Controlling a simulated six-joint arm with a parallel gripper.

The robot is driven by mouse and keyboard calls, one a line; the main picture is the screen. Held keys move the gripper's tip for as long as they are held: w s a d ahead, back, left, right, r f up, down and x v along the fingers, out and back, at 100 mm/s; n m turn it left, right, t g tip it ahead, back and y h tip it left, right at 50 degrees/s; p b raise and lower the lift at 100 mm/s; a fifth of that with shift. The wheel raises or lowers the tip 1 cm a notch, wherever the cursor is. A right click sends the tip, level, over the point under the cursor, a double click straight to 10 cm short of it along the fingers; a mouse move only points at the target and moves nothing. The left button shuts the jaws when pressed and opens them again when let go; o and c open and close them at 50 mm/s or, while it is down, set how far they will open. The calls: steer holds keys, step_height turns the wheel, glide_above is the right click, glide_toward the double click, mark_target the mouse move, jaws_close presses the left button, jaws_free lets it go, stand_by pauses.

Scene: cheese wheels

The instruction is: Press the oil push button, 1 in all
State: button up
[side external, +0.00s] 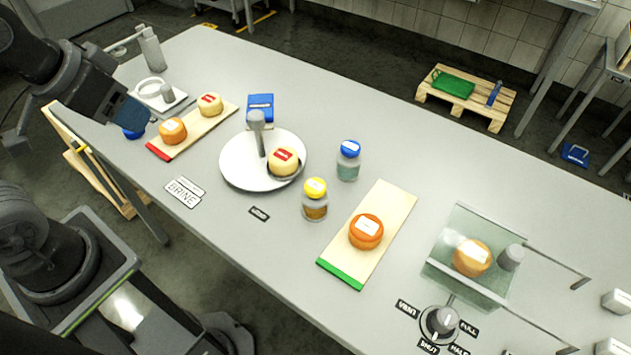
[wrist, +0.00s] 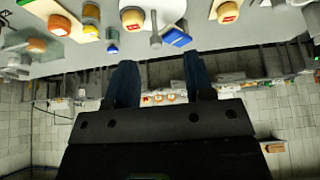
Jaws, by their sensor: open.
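I cannot identify an oil push button with certainty. Two small pale blocks (side external: 615,301) and (side external: 609,346) stand at the right edge of the table in the side view, partly cut off, with no readable oil label. A pump bottle (side external: 152,50) stands at the far left end of the table. My gripper (side external: 131,111) is high at the left in the side view, near that end and far from the pale blocks. In the wrist view my gripper (wrist: 160,62) shows two dark fingers apart with nothing held between them.
A white plate (side external: 235,174) holds a cheese wheel. Boards (side external: 205,130) and (side external: 392,208) carry more cheese. Bottles (side external: 348,165) and (side external: 315,202) stand between them. A glass case (side external: 459,222) with cheese and a dial (side external: 440,322) stand right.

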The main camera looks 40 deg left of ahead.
jaws_close()
stand_by(1.1)
